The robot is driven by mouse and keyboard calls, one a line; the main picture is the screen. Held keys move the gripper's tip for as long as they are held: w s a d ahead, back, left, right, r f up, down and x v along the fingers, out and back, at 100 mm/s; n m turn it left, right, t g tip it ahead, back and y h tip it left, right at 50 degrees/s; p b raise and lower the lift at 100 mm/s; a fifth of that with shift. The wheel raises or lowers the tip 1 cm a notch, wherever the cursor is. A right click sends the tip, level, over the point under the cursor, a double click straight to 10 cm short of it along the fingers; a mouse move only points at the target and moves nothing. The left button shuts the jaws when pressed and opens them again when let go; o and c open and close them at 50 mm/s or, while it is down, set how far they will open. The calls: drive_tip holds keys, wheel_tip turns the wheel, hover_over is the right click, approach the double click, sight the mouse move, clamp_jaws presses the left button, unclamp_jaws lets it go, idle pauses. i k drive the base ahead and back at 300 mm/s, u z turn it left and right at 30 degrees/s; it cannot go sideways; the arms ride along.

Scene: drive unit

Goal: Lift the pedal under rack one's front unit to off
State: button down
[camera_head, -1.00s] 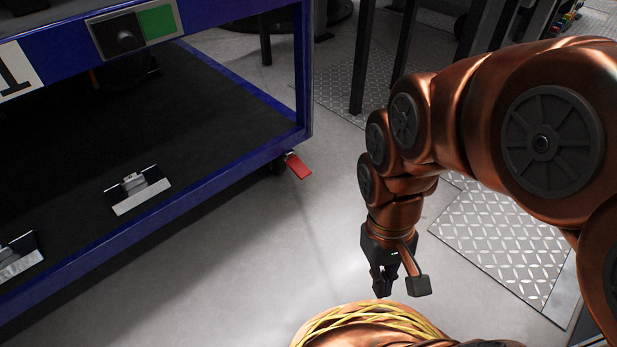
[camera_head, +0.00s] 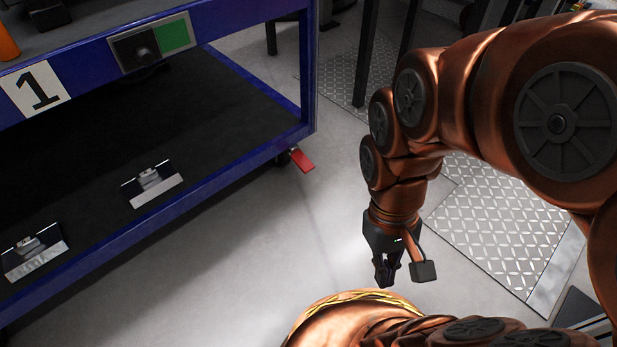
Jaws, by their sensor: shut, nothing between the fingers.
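Rack one (camera_head: 212,140) is a blue-framed cart with a number 1 label (camera_head: 36,90), filling the left of the head view. A red pedal (camera_head: 302,160) sticks out from the dark caster (camera_head: 283,158) under its right corner. The pedal appears to slope down and outward; its exact setting is hard to tell. Most of the caster is hidden by the frame. My gripper (camera_head: 386,283) points down over the open floor, to the right of and nearer than the pedal, clear of it. It is shut and empty.
Two metal brackets (camera_head: 152,184) (camera_head: 34,252) lie on the rack's dark lower shelf. A black and green panel (camera_head: 150,44) sits on the upper rail. Dark posts (camera_head: 364,55) stand behind. Grey floor (camera_head: 270,225) between rack and arm is clear.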

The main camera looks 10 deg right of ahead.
sight(305, 165)
drive_tip(key=u, duration=1.25)
drive_tip(key=i, duration=0.45)
drive_tip(key=z, duration=0.7)
